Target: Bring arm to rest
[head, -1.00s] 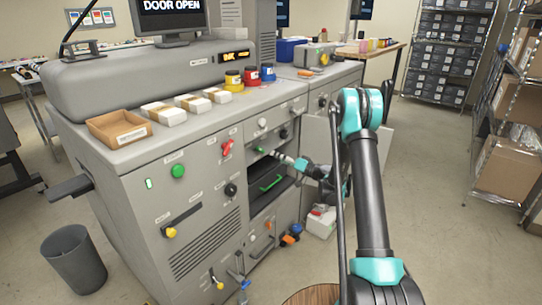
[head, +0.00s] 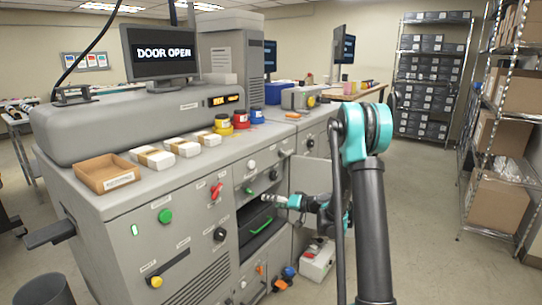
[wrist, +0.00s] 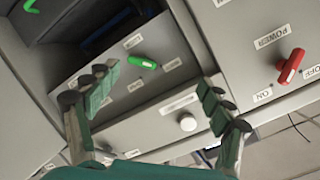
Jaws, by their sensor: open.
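My gripper (head: 282,200) is in front of the open bay of the grey machine (head: 130,243), near its upper edge. In the wrist view my gripper (wrist: 155,90) has its two fingers wide apart, with nothing between them in its grasp. Past the fingers are a green lever (wrist: 141,62) and a white knob (wrist: 187,122) on the machine's front panels. My arm (head: 370,220) reaches down from the right of the head view, its elbow bent high. The open door (head: 311,172) stands just behind my gripper.
A red power switch (wrist: 290,66) lies right of my fingers. A green handle (head: 262,225) shows inside the bay. The monitor (head: 161,50) reads "DOOR OPEN". Shelving (head: 500,140) stands at the right. Open floor (head: 445,225) lies between it and my arm.

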